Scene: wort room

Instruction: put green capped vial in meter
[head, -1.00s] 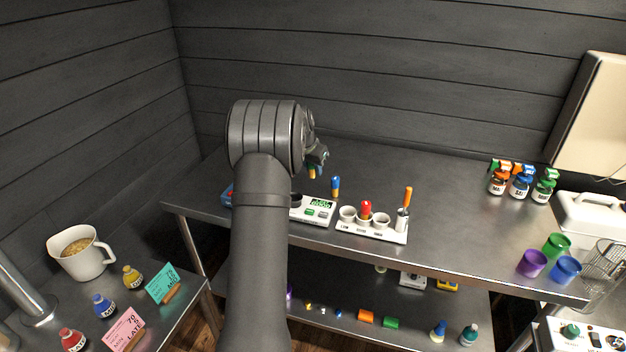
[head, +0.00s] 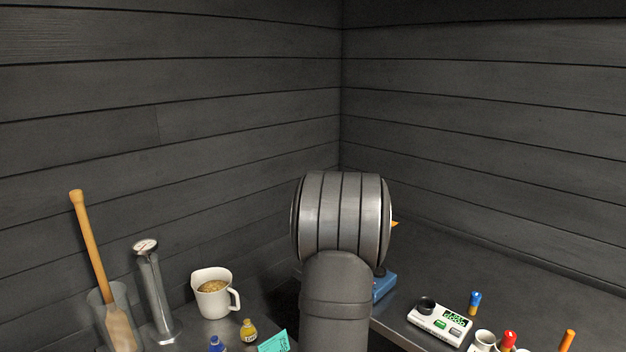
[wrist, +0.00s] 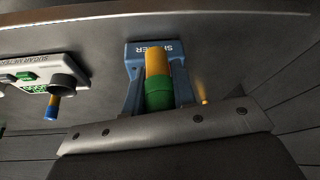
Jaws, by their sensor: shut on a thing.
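My gripper (wrist: 158,92) is shut on the green capped vial (wrist: 158,64), in the wrist view. The vial's green cap is between the fingers and its amber body points away from my wrist. In the head view my arm hides the gripper; a small orange tip beside the arm may be part of the vial. The white sugar meter (head: 440,321) has a dark round well and a green display. It also shows at the left of the wrist view (wrist: 28,76), apart from the gripper.
A blue device (wrist: 134,48) lies behind the vial; it also shows beside my arm (head: 384,287). A blue-capped vial (head: 475,301) stands by the meter. A red-capped vial (head: 508,341) is further right. A mug (head: 212,296) and small bottles are on the left table.

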